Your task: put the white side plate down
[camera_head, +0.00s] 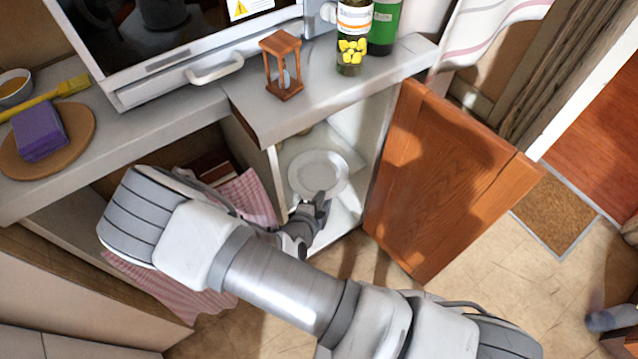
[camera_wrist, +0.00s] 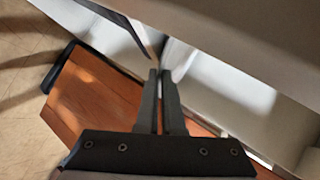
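The white side plate (camera_head: 316,172) is inside the open cabinet, face up and roughly level. Its near rim meets my gripper (camera_head: 318,204), which reaches in from the front. In the wrist view my gripper (camera_wrist: 160,75) has its two dark fingers close together with a thin gap, consistent with being shut on the plate's rim. The plate is hard to make out in that view. I cannot tell whether its underside touches the cabinet's white floor (camera_head: 342,215).
The wooden cabinet door (camera_head: 440,180) stands open to the right. The grey counter (camera_head: 330,85) overhangs the cabinet, with a wooden hourglass (camera_head: 283,68) and a pill bottle (camera_head: 352,40) on it. A pink checked cloth (camera_head: 250,197) hangs to the left.

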